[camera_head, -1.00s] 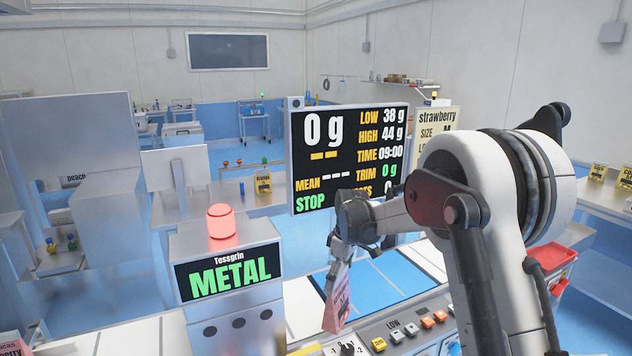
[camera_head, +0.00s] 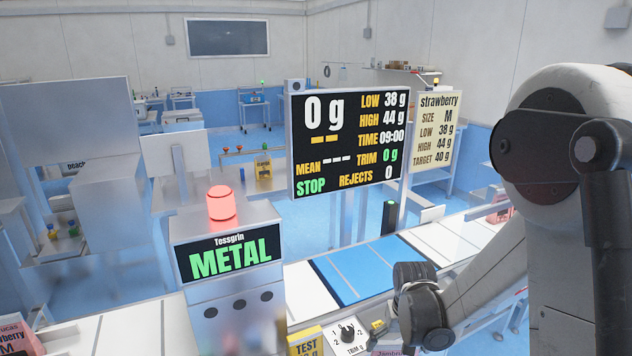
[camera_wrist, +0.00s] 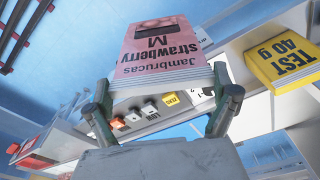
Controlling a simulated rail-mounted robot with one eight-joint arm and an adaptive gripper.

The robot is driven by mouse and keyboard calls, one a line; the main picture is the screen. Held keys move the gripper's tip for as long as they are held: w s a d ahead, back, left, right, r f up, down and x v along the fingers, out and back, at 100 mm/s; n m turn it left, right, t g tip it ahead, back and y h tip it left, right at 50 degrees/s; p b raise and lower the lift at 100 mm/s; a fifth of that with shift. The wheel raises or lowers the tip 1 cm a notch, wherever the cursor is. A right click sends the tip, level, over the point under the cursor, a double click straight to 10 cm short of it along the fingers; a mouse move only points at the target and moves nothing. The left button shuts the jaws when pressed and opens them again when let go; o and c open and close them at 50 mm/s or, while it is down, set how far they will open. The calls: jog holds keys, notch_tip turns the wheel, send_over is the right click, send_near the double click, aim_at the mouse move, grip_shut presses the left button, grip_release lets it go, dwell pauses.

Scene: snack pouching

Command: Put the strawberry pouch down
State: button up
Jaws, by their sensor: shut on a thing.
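The strawberry pouch (camera_wrist: 165,45) is pink, with upside-down "Jambrucas strawberry M" lettering in the wrist view. My gripper (camera_wrist: 162,95) is shut on it, one finger at each side of its near end. In the head view only a sliver of the pouch (camera_head: 388,351) shows at the bottom edge, below my dark wrist joint. My fingertips are hidden there. I cannot tell whether the pouch touches anything beneath it.
A yellow "TEST 40 g" block (camera_head: 305,342) stands left of the trim dial (camera_head: 348,332). It also shows in the wrist view (camera_wrist: 284,62). The blue belt section (camera_head: 368,270) is bare. The metal detector (camera_head: 228,262) has a red lamp. Another pink pouch (camera_head: 15,338) lies at lower left.

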aim_at(394, 354)
notch_tip(394, 354, down, 5)
jog(key=b, duration=0.4)
jog(key=shift+r, duration=0.3)
jog(key=shift+a+r, duration=0.1)
